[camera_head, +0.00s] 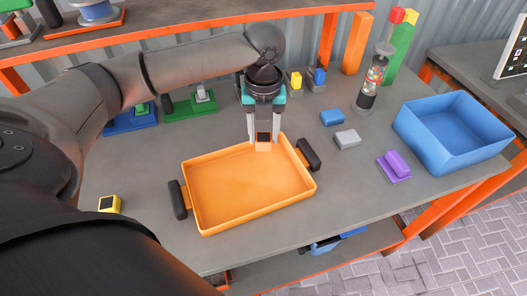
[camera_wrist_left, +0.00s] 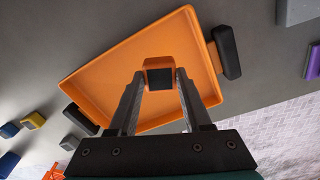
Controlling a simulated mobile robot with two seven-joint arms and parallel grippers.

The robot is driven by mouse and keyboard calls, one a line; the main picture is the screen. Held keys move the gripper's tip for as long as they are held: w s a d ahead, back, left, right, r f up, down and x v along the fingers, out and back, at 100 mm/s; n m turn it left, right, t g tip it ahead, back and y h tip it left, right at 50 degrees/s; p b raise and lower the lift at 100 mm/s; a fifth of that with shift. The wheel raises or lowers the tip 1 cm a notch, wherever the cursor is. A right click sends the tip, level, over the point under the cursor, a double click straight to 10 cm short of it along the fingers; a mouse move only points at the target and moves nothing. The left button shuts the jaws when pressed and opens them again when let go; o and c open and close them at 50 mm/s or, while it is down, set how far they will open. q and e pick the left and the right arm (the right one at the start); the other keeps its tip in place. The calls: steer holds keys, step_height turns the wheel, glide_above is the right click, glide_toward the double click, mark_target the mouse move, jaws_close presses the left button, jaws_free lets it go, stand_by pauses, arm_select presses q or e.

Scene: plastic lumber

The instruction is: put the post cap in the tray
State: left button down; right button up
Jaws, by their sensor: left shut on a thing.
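The post cap (camera_head: 263,145) is a small orange block with a black square face. My left gripper (camera_head: 263,135) points down and is shut on it. The cap also shows between the fingertips in the left wrist view (camera_wrist_left: 158,76). The tray (camera_head: 245,190) is orange and shallow, with a black handle at each end, and looks empty. In the head view the cap overlaps the tray's back rim near the right corner; its height above it is hard to tell. The tray also shows behind the fingers in the left wrist view (camera_wrist_left: 115,75). My right gripper is not in view.
A blue bin (camera_head: 455,135) stands at the right of the grey table. Grey (camera_head: 347,139) and purple (camera_head: 395,166) blocks lie between it and the tray. A yellow block with a black face (camera_head: 109,204) lies left. An orange-edged shelf (camera_head: 180,40) runs behind.

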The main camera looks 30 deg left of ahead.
mark_target(264, 148)
arm_select(q)
step_height(264, 148, down, 5)
steer(key=shift+b, duration=0.65)
steer(key=shift+f, duration=0.5)
steer(key=shift+f, duration=0.15)
steer(key=shift+c, duration=1.7)
jaws_free()
step_height(264, 148, up, 12)
steer(key=p, duration=0.3)
steer(key=shift+r, duration=0.2)
